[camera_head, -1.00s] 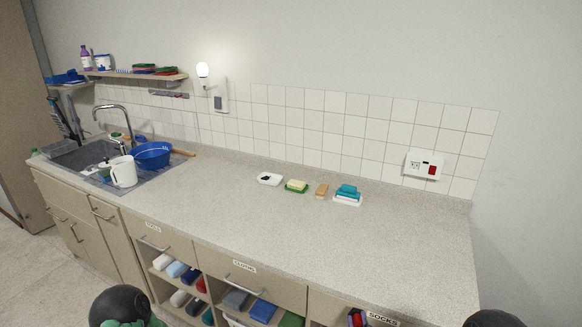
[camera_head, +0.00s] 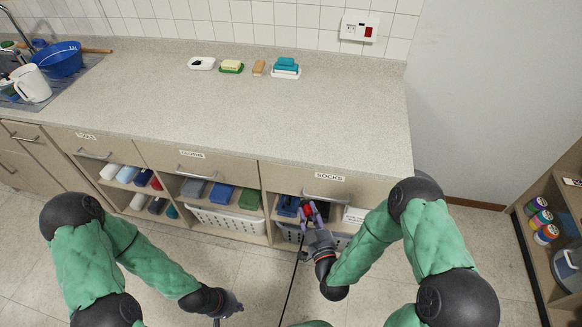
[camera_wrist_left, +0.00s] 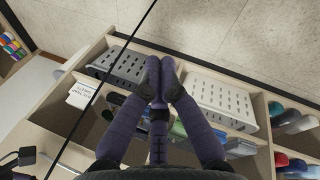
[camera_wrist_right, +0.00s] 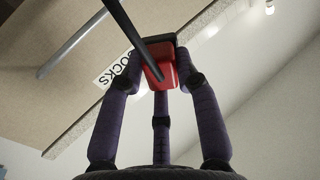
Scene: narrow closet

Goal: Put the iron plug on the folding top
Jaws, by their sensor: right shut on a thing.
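My right gripper (camera_head: 309,214) is shut on the red iron plug (camera_head: 308,209), in front of the socks compartment under the counter. In the right wrist view the red plug (camera_wrist_right: 160,65) sits between the fingers, with a thick black cord (camera_wrist_right: 128,22) running up from it. The cord (camera_head: 292,278) hangs toward the floor in the head view. My left gripper (camera_head: 232,304) is low, left of the cord, over the floor. In the left wrist view its fingertips (camera_wrist_left: 160,72) are together with nothing seen between them.
The counter (camera_head: 230,110) is mostly clear, with soap dishes (camera_head: 286,70) at the back and a sink at far left. Below are a handled socks drawer (camera_head: 322,190) and a white basket (camera_head: 228,220). A wooden shelf (camera_head: 545,175) with colored rolls stands at right.

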